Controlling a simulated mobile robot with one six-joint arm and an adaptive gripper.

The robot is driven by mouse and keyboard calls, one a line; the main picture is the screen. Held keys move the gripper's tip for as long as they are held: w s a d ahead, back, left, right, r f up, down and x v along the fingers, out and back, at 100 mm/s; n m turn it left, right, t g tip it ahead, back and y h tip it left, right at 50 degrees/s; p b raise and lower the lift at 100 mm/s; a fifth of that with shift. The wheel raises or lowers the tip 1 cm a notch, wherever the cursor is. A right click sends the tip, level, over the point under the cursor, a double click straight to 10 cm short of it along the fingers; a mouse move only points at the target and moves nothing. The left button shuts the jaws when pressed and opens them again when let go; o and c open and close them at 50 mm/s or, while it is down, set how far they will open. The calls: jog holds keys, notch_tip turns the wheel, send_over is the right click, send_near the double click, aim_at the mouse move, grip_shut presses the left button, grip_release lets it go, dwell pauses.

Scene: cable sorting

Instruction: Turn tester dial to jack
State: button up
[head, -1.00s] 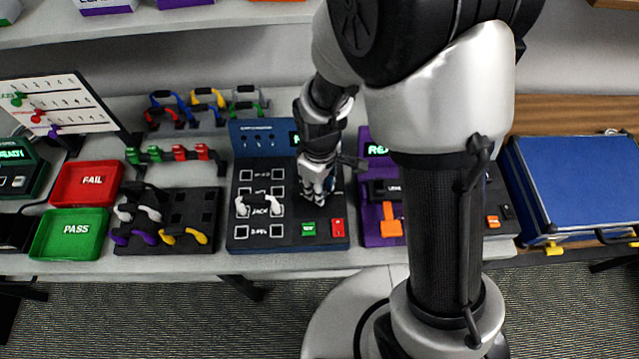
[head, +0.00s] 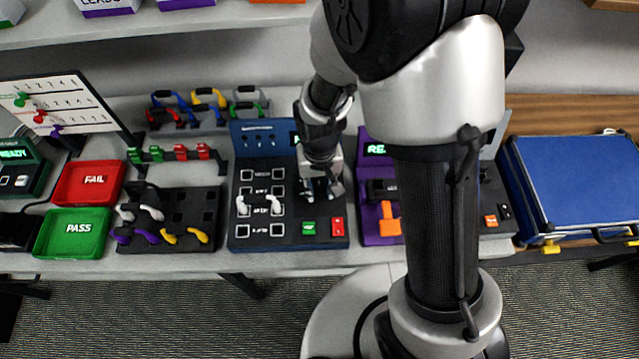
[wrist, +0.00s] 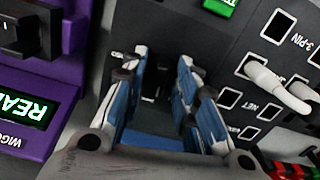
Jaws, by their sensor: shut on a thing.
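The cable tester (head: 290,238) is a black panel with a blue back, labelled socket rows, a green button and a red switch. A white cable (head: 259,203) is plugged across one socket row; it also shows in the wrist view (wrist: 275,84). My gripper (head: 320,190) points down at the tester's right side, right of the sockets. In the wrist view my gripper (wrist: 162,65) has its blue-padded fingers on either side of the black dial (wrist: 160,82), shut on it. The dial's pointer and the setting it points at are hidden or too small to read.
A purple tester (head: 376,225) with an orange plug stands close on the right. On the left are a black cable holder (head: 180,245), a red FAIL tray (head: 88,182) and a green PASS tray (head: 72,232). A rack of coloured cables (head: 200,122) stands behind.

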jog(key=shift+m, duration=0.7)
jog(key=o, duration=1.1)
notch_tip(320, 180, up, 12)
jog(key=shift+r, duration=0.1)
dwell(0.4)
notch_tip(320, 180, up, 8)
jog(key=t, duration=0.2)
send_over(320, 187)
jog(key=s+d, duration=0.4)
jog(key=d, duration=0.1)
jog(key=s+d+r+t, duration=0.1)
jog(key=s+d+r, duration=0.1)
jog(key=s, duration=0.1)
jog(key=s+d+r, duration=0.2)
jog(key=s, duration=0.1)
jog(key=s+d+r+t, duration=0.1)
jog(key=s+r, duration=0.1)
jog(key=s, duration=0.1)
jog(key=shift+s+d+r+t, duration=0.3)
jog(key=shift+s+d, duration=0.05)
jog(key=shift+d, duration=0.05)
